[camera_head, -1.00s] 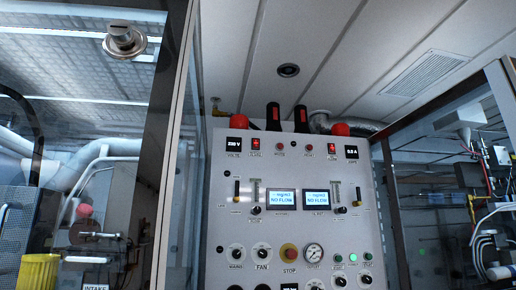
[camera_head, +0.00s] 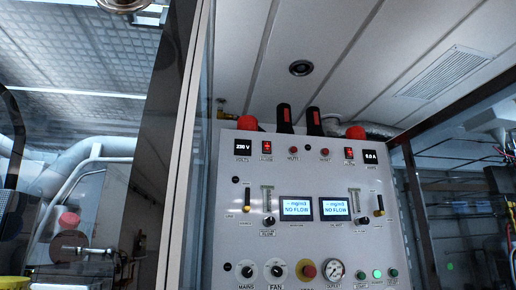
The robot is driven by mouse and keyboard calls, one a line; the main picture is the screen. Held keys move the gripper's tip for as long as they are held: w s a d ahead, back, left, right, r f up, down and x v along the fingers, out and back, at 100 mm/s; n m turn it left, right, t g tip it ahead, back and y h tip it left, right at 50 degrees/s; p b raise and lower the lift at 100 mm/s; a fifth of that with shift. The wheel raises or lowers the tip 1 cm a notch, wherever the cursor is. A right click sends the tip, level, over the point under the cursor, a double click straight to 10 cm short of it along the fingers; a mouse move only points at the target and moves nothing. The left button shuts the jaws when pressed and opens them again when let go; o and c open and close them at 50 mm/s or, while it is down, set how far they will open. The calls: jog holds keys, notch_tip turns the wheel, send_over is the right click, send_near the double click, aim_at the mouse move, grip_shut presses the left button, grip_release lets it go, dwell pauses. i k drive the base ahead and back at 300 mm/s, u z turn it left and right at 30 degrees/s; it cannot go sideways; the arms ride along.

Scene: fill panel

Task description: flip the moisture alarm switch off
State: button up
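The grey control panel (camera_head: 233,220) stands upright ahead of me. Two small red rocker switches sit in its top row, one on the left (camera_head: 267,147) and one on the right (camera_head: 349,153). The left one's label seems to end in "ALARM", but the small print is blurred. I cannot tell for sure which switch is the moisture alarm, or which way either is set. My gripper is not in view.
Below the switches are two "NO FLOW" displays (camera_head: 297,208), levers, knobs, a red stop button (camera_head: 307,269), a gauge (camera_head: 333,270) and green lights. Red beacons (camera_head: 247,123) top the panel. A framed glass partition (camera_head: 186,180) stands close on its left.

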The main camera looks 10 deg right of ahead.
aim_at(267, 147)
jog(key=k, duration=0.5)
jog(key=z, duration=1.9)
jog(key=i, duration=0.95)
jog(key=u, duration=2.05)
jog(key=i, duration=0.8)
jog(key=z, duration=0.1)
